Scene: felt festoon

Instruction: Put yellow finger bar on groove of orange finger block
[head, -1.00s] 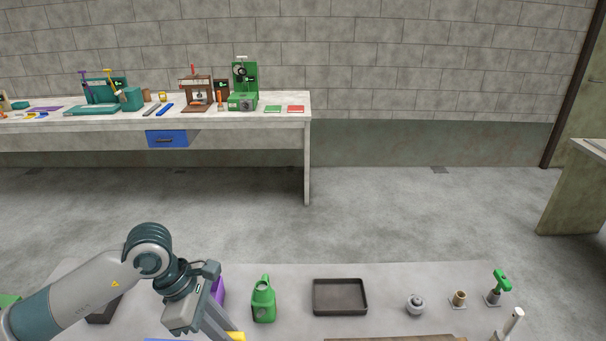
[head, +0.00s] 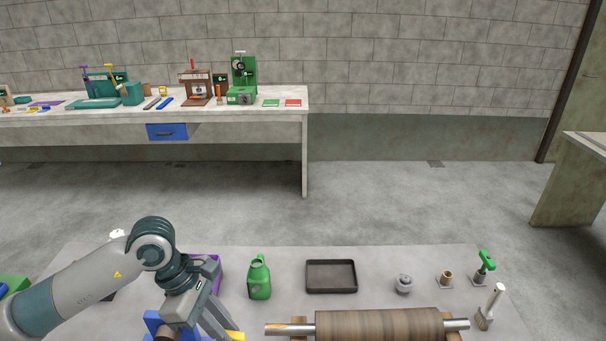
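My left gripper (head: 226,332) is at the bottom of the head view, left of centre, pointing down over the near table. A small yellow piece (head: 238,336), likely the yellow finger bar, shows at its fingertips, cut by the frame's lower edge. The fingers look closed on it, though the grip itself is partly out of frame. I cannot make out the orange finger block or its groove. My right gripper is not in view.
The near table (head: 395,262) holds a green can (head: 259,278), a dark tray (head: 331,276), a grey knobbed part (head: 403,284), a green-handled tool (head: 485,266), a brush (head: 490,308) and a brown roller (head: 380,325). A blue item (head: 153,323) is beside my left wrist. A cluttered bench (head: 225,121) stands behind.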

